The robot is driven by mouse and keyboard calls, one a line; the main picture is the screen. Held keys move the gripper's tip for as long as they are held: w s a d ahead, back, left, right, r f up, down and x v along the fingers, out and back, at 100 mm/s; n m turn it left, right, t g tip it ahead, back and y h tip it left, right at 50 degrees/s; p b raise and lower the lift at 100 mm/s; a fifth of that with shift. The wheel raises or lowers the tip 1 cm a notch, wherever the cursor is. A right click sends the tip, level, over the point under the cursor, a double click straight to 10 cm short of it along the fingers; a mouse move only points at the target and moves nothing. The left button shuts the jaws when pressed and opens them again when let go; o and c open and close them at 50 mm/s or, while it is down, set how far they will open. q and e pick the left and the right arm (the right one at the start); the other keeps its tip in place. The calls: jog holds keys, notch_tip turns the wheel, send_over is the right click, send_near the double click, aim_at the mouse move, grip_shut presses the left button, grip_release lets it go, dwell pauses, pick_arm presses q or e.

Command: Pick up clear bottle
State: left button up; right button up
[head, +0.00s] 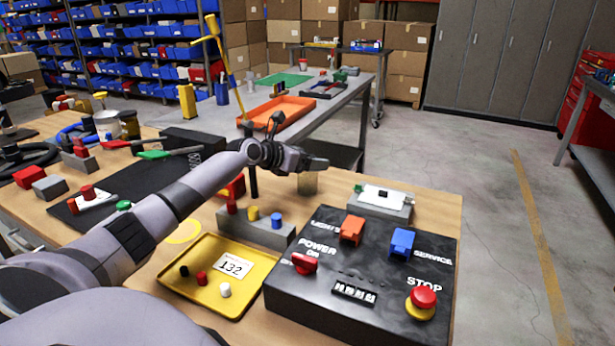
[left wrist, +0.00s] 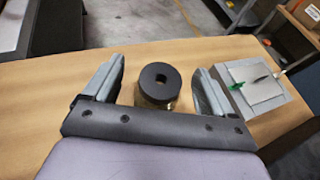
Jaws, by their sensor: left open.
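The clear bottle (left wrist: 157,88) stands upright on the wooden table in the left wrist view. Its round dark cap with a square hole faces the camera, and only a little of its body shows below. In the head view the see-through body (head: 308,184) shows just under my left gripper (head: 318,164), which hides its top. My left gripper is open. In the left wrist view its two fingers are on either side of the cap, with gaps on both sides. My right gripper is not in view.
A grey block with a white top (head: 382,201) stands right of the bottle. A black control box (head: 345,300) and a yellow tray (head: 190,293) lie nearer. A grey block with coloured pegs (head: 262,236) is to the left. Bare wood lies around the bottle.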

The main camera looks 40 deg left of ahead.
pick_arm(q)
jog(key=shift+w, duration=0.1)
jog(key=c, duration=1.1)
jog(key=shift+r, duration=0.1)
